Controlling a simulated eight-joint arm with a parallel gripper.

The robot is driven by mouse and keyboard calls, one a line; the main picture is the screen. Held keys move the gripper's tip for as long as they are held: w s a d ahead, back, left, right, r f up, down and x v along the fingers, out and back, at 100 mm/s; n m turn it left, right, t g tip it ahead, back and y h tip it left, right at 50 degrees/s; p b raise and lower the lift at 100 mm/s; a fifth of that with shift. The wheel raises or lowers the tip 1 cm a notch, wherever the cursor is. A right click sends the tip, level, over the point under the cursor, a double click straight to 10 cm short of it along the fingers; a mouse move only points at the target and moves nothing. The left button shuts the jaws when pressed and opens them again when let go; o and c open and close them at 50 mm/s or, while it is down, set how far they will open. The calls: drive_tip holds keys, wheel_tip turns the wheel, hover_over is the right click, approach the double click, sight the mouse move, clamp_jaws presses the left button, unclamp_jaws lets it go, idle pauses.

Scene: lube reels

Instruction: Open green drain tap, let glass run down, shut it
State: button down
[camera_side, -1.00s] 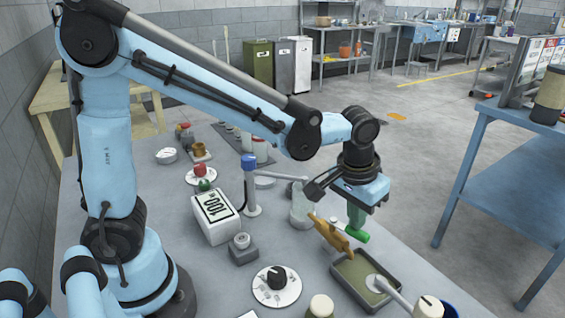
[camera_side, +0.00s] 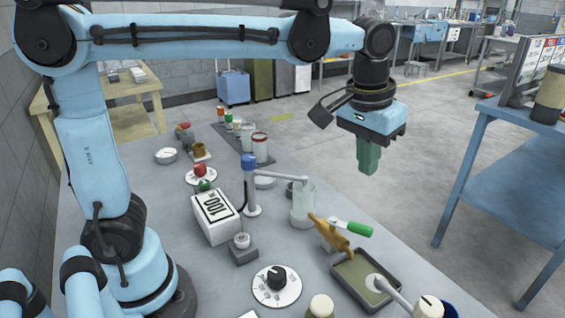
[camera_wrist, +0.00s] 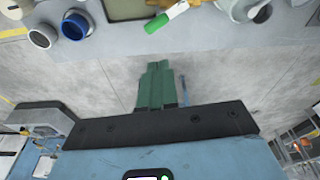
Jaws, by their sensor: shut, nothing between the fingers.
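The drain tap's green handle (camera_side: 354,229) sticks out to the right on a white stem, beside a brass-coloured body (camera_side: 332,237). The handle also shows in the wrist view (camera_wrist: 165,18), at the top. A clear glass cylinder (camera_side: 303,206) stands just behind and left of the tap; it looks pale, and I cannot read its level. My gripper (camera_side: 368,170), with green fingers, is shut and empty, hanging well above and behind the handle, apart from it. In the wrist view, its fingers (camera_wrist: 160,75) point toward the bench edge.
A shallow dark tray (camera_side: 344,285) sits in front of the tap. A blue-topped post (camera_side: 250,185) with a white arm stands left of the glass. A blue table (camera_side: 510,170) stands right.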

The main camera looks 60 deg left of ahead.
sight(358, 225)
drive_tip(key=c, duration=1.8)
unclamp_jaws()
drive_tip(key=shift+s+r, duration=0.1)
drive_tip(key=shift+r, duration=0.2)
drive_tip(key=shift+o, duration=1.2)
drive_tip(key=shift+r, duration=0.1)
drive_tip(key=o, duration=0.5)
drive_tip(key=m, duration=0.2)
drive_tip(key=shift+s+d+f+m, duration=0.2)
drive_tip(key=shift+f+m, duration=0.1)
drive_tip(key=shift+m, duration=0.1)
drive_tip(key=shift+o, duration=0.3)
drive_tip(key=m, duration=0.2)
drive_tip(key=f+m, duration=0.1)
drive_tip(key=m, duration=0.1)
drive_tip(key=shift+s+d, duration=0.2)
drive_tip(key=f+m, duration=0.2)
drive_tip(key=f, duration=0.2)
drive_tip(key=w+f+m, duration=0.1)
drive_tip(key=f+m, duration=0.1)
drive_tip(key=f, duration=0.3)
drive_tip(key=f+m, duration=0.2)
drive_tip(key=f, duration=0.2)
drive_tip(key=shift+w+a+f+m+y, duration=0.15)
drive_tip(key=shift+a+m+y, duration=0.15)
drive_tip(key=shift+a+y, duration=0.1)
clamp_jaws()
